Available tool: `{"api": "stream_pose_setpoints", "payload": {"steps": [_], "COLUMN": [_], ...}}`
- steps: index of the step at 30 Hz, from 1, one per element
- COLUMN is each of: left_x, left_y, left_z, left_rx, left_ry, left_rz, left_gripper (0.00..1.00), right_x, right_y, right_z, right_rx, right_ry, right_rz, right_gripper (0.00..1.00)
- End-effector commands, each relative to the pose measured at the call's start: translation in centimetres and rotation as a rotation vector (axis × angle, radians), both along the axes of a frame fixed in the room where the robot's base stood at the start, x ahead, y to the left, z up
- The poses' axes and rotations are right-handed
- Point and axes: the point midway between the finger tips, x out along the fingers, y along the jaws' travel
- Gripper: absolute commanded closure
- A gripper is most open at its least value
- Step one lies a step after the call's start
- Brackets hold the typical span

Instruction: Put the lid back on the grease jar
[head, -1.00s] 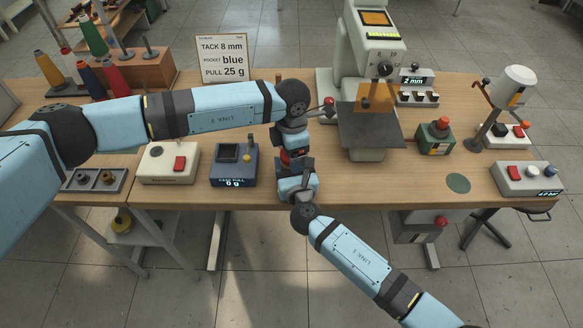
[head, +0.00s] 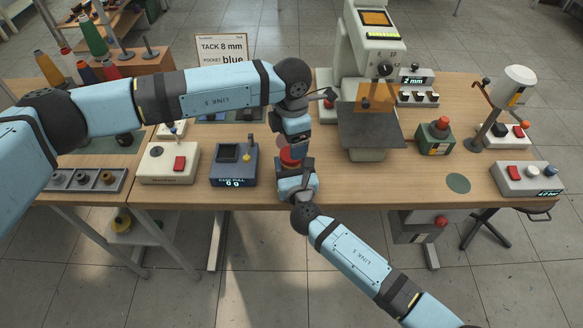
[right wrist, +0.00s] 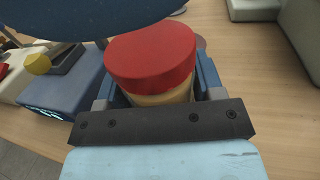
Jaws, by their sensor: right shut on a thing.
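The grease jar (right wrist: 168,97) has a pale tan body and stands between the fingers of my right gripper (right wrist: 157,82), which is shut on it. The red lid (right wrist: 150,53) rests on top of the jar; I cannot tell whether it is fully seated. In the head view the red lid (head: 289,155) shows just above my right gripper (head: 295,172). My left gripper (head: 299,148) is above and just behind the lid, apart from it. Its finger opening is hidden by its own body.
A pale machine (head: 365,75) stands behind right. A green box with a red button (head: 435,137) is further right. Bare tabletop lies right of my grippers.

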Motion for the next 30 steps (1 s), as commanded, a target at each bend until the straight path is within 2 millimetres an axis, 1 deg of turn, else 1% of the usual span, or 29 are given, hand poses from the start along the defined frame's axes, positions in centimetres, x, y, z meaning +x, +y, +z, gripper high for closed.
{"api": "stream_pose_setpoints", "payload": {"steps": [7,9,13,24,26,30], "left_x": [0.1,0.1,0.0,0.0,0.0,-0.1], "left_y": [0.0,0.0,0.0,0.0,0.0,0.0], "left_z": [2.4,2.8,3.3,3.2,2.8,1.0], "left_rx": [0.000,0.000,0.000,0.001,0.002,0.002], "left_ry": [-0.005,-0.004,-0.002,-0.001,-0.001,0.002], "left_rz": [0.268,0.339,0.418,0.430,0.430,0.430], "left_gripper": [0.19,0.19,0.19,0.19,0.19,0.19], "right_x": [0.0,0.0,0.0,0.0,0.0,0.0], "right_y": [0.0,0.0,0.0,0.0,0.0,0.0], "right_z": [0.0,0.0,0.0,0.0,0.0,0.0], "right_rx": [0.000,0.000,0.000,0.000,0.000,0.000], "right_ry": [0.001,0.001,0.001,0.000,0.000,0.000], "right_rz": [0.000,0.000,0.000,0.000,0.000,0.000], "right_gripper": [1.00,1.00,1.00,1.00,1.00,1.00]}}
